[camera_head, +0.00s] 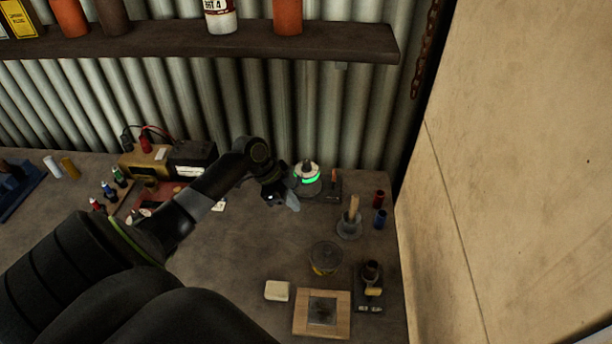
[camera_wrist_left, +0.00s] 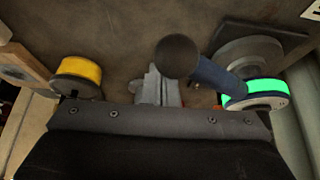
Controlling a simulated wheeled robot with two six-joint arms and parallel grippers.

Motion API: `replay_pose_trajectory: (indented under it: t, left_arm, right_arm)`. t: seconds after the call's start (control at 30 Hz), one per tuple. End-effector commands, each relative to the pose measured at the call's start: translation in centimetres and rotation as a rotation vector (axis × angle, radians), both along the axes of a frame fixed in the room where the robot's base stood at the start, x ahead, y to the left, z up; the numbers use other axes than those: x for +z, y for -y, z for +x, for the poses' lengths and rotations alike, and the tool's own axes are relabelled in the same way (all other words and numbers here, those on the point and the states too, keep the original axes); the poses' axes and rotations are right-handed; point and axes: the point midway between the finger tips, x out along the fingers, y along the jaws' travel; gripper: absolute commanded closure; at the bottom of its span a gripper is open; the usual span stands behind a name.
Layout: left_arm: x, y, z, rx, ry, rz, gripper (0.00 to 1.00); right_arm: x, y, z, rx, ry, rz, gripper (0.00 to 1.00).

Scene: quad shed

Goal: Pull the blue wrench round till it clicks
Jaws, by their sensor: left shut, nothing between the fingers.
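The blue wrench (camera_wrist_left: 218,74) shows in the left wrist view as a blue handle with a dark round end towards the camera. It joins a round fixture (camera_wrist_left: 262,94) with a lit green ring, which also shows in the head view (camera_head: 308,176). In the head view I cannot make out the wrench, as my left gripper is in front of that area. My left gripper (camera_head: 291,203) is shut and empty, just left of and nearer than the fixture. In the left wrist view its grey fingers (camera_wrist_left: 158,90) are beside the handle's end. My right gripper is not in view.
A tin with a yellow band (camera_head: 325,258), a pot with a wooden handle (camera_head: 349,222) and red and blue cylinders stand right of the gripper. A wooden board (camera_head: 322,313) lies in front. A battery box (camera_head: 193,158) stands left. A pale wall (camera_head: 500,150) bounds the right.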

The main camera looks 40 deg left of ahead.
Motion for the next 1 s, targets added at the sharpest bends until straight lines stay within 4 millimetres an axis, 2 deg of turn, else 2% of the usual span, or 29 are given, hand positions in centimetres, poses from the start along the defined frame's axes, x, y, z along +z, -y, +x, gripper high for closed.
replay_pose_trajectory:
  t: [0.13,0.37,1.0]
  left_arm:
    - [0.1,0.8,0.0,0.000,0.001,-0.003,1.00]
    - [0.5,1.1,0.0,0.000,0.001,0.000,1.00]
    - [6.9,1.1,0.1,-0.001,0.001,-0.001,1.00]
  right_arm:
    - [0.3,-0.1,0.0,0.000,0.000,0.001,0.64]
    - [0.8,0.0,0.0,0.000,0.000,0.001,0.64]
    - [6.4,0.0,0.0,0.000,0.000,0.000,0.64]
